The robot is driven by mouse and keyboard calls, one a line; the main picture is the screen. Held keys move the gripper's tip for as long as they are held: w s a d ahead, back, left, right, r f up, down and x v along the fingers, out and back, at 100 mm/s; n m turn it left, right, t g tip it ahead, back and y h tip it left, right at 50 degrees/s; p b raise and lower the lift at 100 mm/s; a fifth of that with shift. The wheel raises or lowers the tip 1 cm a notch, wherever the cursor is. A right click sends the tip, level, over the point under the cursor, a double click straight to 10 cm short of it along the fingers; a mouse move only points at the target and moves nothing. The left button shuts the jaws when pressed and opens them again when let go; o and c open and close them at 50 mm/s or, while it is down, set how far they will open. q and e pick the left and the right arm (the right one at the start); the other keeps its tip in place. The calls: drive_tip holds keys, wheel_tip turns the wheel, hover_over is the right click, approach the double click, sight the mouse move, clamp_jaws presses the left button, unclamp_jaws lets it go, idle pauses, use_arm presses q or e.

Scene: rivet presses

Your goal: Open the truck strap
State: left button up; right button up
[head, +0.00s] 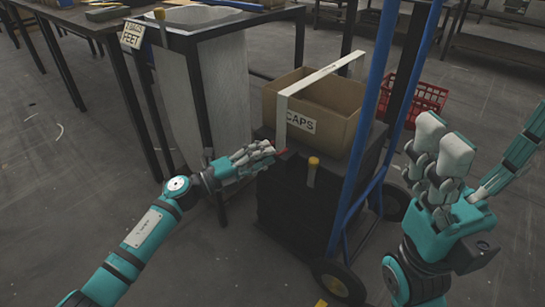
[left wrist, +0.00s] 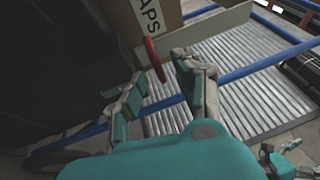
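A cream strap (head: 308,80) runs over the cardboard box labelled CAPS (head: 340,122) on the blue hand truck (head: 373,95). Its front end hangs down the box to a small red part (head: 281,151). My left gripper (head: 268,153) is beside this red part, its fingers pointing right towards it. My left gripper (left wrist: 158,82) is open and empty. My right gripper (head: 438,135) points up at the right, apart from the truck; its finger gap is unclear.
A dark crate (head: 300,205) with a yellow-topped latch is under the box. A red crate (head: 415,100) is behind the truck. The floor at front left is clear.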

use_arm(q)
drive_tip(key=shift+x, duration=1.3)
clamp_jaws()
